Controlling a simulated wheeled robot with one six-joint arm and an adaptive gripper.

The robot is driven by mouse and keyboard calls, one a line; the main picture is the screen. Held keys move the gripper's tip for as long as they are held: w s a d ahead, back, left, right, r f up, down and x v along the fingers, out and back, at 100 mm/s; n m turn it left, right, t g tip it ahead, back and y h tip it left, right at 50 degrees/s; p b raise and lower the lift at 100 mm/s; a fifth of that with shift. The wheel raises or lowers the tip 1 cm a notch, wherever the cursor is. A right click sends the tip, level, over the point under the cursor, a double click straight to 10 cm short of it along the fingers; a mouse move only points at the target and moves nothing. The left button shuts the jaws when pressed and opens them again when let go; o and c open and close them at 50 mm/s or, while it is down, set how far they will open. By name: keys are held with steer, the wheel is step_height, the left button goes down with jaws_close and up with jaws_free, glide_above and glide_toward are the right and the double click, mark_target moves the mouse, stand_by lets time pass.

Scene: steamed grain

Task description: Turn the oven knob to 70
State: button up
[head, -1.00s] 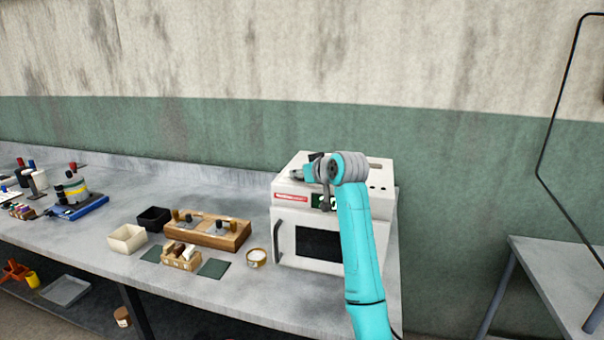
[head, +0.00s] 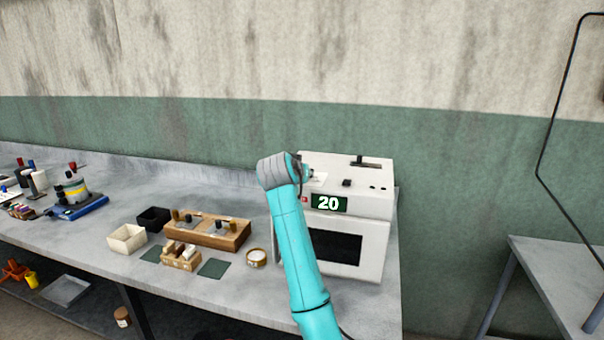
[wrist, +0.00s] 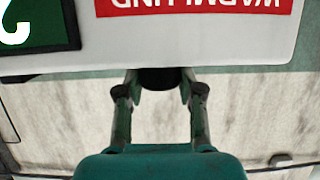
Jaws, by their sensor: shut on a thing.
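The white oven (head: 375,207) stands at the right end of the bench. Its green display (head: 329,203) reads 20. In the wrist view, which is upside down, part of the display (wrist: 40,25) and a red label (wrist: 195,5) show on the oven front. My gripper (wrist: 160,88) is shut on a dark round knob (wrist: 160,79) at the oven's edge, with one finger on each side.
A small black part (head: 346,183) and a dark handle (head: 364,160) are on the oven top. Left of the oven are a small round dish (head: 255,257), a wooden block (head: 236,239), a cream bin (head: 127,239) and a black bin (head: 153,219). Behind is a wall.

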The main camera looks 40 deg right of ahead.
steer(key=shift+m+g+h, duration=0.9)
steer(key=shift+m+g, duration=0.6)
steer(key=o, duration=1.2)
steer(key=shift+c, duration=0.2)
steer(key=shift+a, duration=0.1)
steer(key=v, duration=1.2)
steer(key=shift+w, duration=0.15)
